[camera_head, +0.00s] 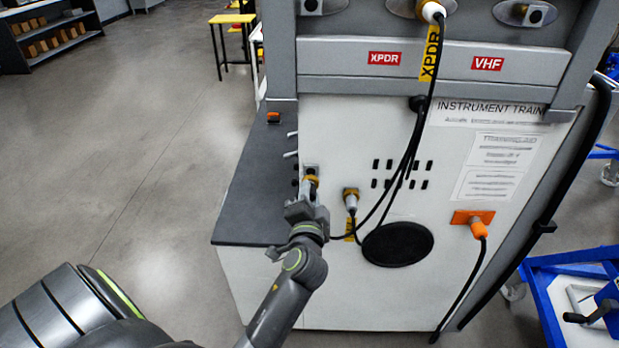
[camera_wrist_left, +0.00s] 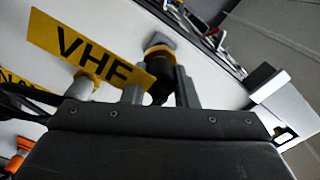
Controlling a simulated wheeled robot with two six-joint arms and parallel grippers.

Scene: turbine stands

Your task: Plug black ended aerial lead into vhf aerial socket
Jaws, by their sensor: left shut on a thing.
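My left gripper (camera_head: 308,191) is at the white back panel, shut on a black plug (camera_wrist_left: 160,88) with a yellow ring. The plug's front is at a grey plate (camera_wrist_left: 160,42) on the panel; I cannot tell how deep it sits. A yellow VHF tag (camera_wrist_left: 93,50) shows beside the plug in the wrist view. The gripper hides most of the plug in the head view. The aerial socket (camera_head: 525,13) above the red VHF label (camera_head: 487,63) is at the upper right and looks empty. My right gripper is not in view.
A white-bodied connector (camera_head: 350,194) sits on the panel just right of my gripper. The XPDR lead (camera_head: 432,12) is plugged in at the top, its black cable hanging down the panel. An orange connector (camera_head: 479,228) is at the right. A dark shelf (camera_head: 252,205) lies to the left.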

